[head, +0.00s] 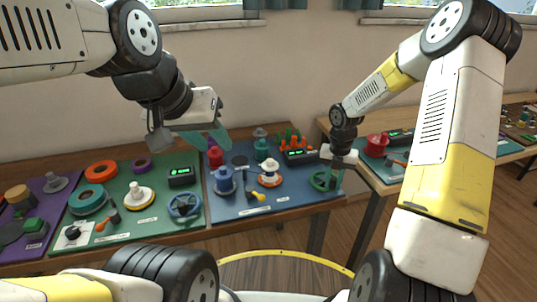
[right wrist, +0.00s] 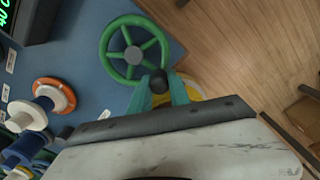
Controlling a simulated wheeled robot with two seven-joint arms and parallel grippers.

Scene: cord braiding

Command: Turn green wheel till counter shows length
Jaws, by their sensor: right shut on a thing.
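The green wheel (head: 319,183) sits at the right end of the blue mat; in the right wrist view its spoked rim and grey hub (right wrist: 133,55) show. My right gripper (head: 338,172) is over the wheel's right side. In the right wrist view, my right gripper's teal fingers (right wrist: 163,92) are shut on the wheel's dark knob (right wrist: 158,76). The counter (head: 300,156) is a black box with green digits behind the wheel; it is cut off in the right wrist view (right wrist: 28,20), and its reading is unclear. My left gripper (head: 207,137) is open and empty above the mats.
Blue, white and red spools (head: 225,181) and a yellow-tipped tool (head: 256,194) lie left of the wheel. The green mat (head: 140,222) holds another counter (head: 181,175) and a blue-grey wheel (head: 184,206). A second table (head: 400,184) stands to the right, beyond a floor gap.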

